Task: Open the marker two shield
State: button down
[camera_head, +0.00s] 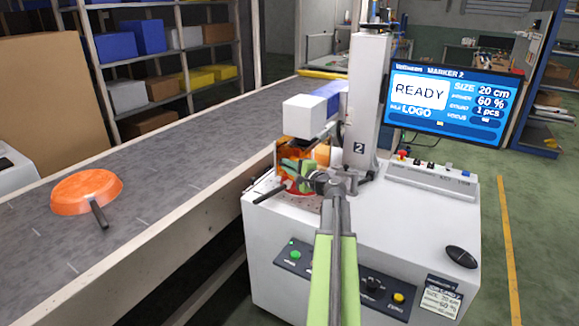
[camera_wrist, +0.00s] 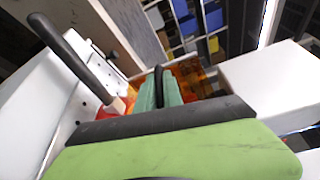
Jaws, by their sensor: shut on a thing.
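The marker two machine (camera_head: 372,110) has a "2" on its column and a white head over its work spot. Its orange see-through shield (camera_head: 290,152) stands below the head; it also shows in the wrist view (camera_wrist: 205,86). My gripper (camera_head: 297,176) with green fingers is at the front of the shield. In the wrist view, the fingers (camera_wrist: 160,90) are closed around a dark bar, seemingly the shield's handle. A pan's black handle (camera_head: 269,193) sticks out to the left of the fingers; in the wrist view it is large (camera_wrist: 72,55). The pan's body is mostly hidden behind shield and gripper.
The conveyor (camera_head: 165,170) runs along the left and carries an orange pan (camera_head: 86,190). A screen (camera_head: 450,100) at the right reads READY. Floor is free at right.

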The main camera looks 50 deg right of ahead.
notch_tip(320, 180, up, 13)
jog(key=p, duration=1.2)
jog(key=shift+f, duration=0.2)
jog(key=c, duration=1.5)
grip_release()
jog(key=s+a+r+p, duration=0.1)
jog(key=s+a+p, duration=0.1)
jog(key=s, duration=1.5)
jog(key=shift+a+r, duration=0.2)
jog(key=shift+a, duration=0.1)
